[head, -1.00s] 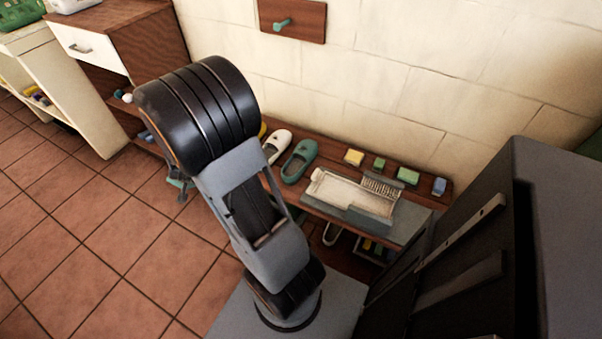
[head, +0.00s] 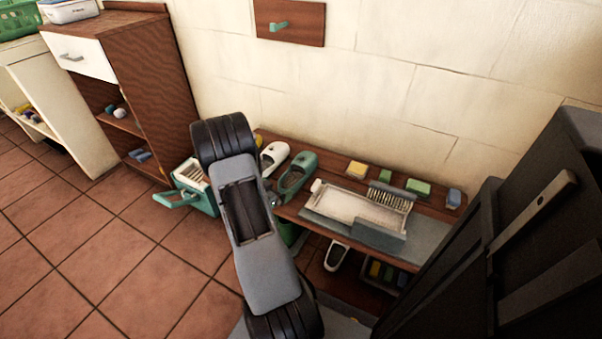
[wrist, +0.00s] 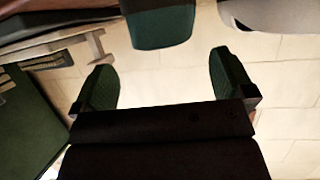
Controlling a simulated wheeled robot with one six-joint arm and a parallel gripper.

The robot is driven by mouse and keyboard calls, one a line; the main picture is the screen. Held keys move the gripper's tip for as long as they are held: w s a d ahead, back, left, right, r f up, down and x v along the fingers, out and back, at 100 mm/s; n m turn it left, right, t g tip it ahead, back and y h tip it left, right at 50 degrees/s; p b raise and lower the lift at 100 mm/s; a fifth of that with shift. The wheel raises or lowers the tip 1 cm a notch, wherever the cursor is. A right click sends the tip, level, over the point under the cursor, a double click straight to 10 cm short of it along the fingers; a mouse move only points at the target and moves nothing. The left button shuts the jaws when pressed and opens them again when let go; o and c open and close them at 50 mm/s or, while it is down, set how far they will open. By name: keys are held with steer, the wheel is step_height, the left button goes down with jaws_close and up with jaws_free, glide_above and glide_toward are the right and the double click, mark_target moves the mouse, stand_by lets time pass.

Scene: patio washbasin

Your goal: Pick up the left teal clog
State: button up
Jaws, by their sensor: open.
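A teal clog (head: 297,172) lies on the wooden bench in the head view, just right of a white clog (head: 273,157). It is the only teal clog I can make out there. In the wrist view a teal clog (wrist: 160,24) shows at the top centre, cut off by the frame edge, with a pale clog (wrist: 268,12) to its right. My gripper (wrist: 165,84) is open and empty, its two dark green fingers spread apart. The clog is beyond the fingertips, not between them.
A white tray with a rack (head: 362,204) lies right of the teal clog. Several sponges and blocks (head: 418,187) line the bench's back edge by the wall. A teal-handled caddy (head: 195,185) stands on the floor at left. Another pale shoe (head: 336,256) is below the bench.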

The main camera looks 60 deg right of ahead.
mark_target(285, 183)
steer(key=b+x, duration=0.2)
steer(key=x, duration=0.3)
steer(key=shift+w+f, duration=0.1)
steer(key=shift+d+f+b, duration=0.15)
steer(key=shift+d+b, duration=0.2)
steer(key=shift+d, duration=0.25)
steer(key=c, duration=0.9)
